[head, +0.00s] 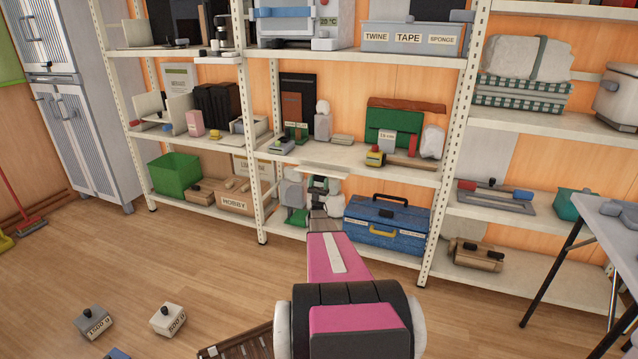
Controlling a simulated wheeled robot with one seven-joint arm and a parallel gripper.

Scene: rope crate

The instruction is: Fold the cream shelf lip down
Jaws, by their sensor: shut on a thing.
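The cream shelf lip (325,169) is a short pale flap at the front edge of the middle shelf board (370,165) in the head view. It looks roughly flat and juts out a little from the board. My gripper (318,182) is at the lip's front edge, just below it, at the end of my pink arm. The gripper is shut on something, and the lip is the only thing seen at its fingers. The fingertips are small and partly hidden, so the exact grip cannot be made out.
A blue toolbox (386,225) stands on the lower shelf right of my arm. A green bin (174,174) and a cardboard box (236,197) stand to the left. Weights (168,319) lie on the floor at front left. A table (606,212) is at right. Open floor lies left of my arm.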

